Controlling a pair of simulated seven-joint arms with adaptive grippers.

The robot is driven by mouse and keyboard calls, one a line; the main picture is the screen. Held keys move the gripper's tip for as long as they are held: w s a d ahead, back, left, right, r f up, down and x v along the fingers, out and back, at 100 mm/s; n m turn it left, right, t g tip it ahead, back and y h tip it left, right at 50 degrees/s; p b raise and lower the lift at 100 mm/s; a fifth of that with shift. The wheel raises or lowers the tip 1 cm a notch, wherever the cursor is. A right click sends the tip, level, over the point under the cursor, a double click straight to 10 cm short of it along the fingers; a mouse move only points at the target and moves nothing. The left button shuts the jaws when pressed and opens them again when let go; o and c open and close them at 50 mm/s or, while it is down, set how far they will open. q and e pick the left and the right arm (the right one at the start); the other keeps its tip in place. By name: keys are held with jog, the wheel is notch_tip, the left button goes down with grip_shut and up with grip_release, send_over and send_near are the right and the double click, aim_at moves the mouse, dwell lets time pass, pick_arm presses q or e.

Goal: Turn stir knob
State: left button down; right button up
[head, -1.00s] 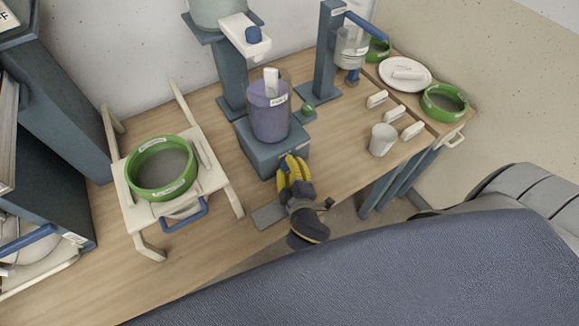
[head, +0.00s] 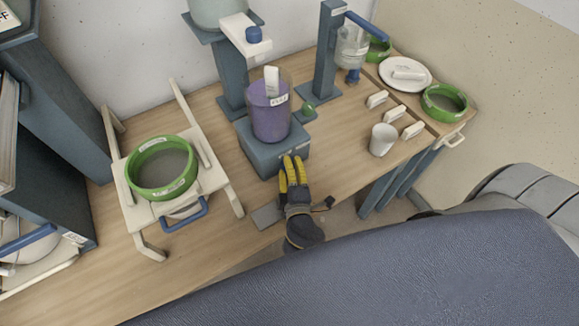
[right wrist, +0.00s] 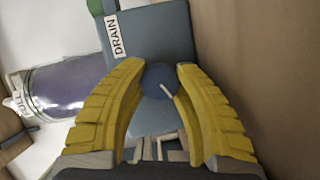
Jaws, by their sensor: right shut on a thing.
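The round dark-blue knob (right wrist: 155,84) with a white pointer line sits on the front of a blue-grey base block. In the right wrist view it lies between the yellow fingertips of my right gripper (right wrist: 160,85), which are shut on it. The head view shows the same gripper (head: 293,165) at the front face of the block (head: 262,147), hiding the knob there. A clear bucket (head: 270,115) of purple glaze stands upright on the block with a white piece rising from it; it also shows at the left of the right wrist view (right wrist: 70,88). My left gripper is out of view.
A white stand with a green ring (head: 161,168) is at the left. A white cup (head: 382,140), small white blocks and a white plate (head: 405,74) are at the right. A blue-grey column (head: 328,50) stands behind. Bare wood lies between the block and cup.

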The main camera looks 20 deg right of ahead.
jog(key=shift+d+f, duration=0.1)
jog(key=o, duration=1.6)
notch_tip(320, 180, up, 10)
jog(key=shift+w+f, duration=0.1)
jog(key=shift+f, duration=0.05)
jog(key=shift+r, duration=0.3)
jog(key=c, duration=0.6)
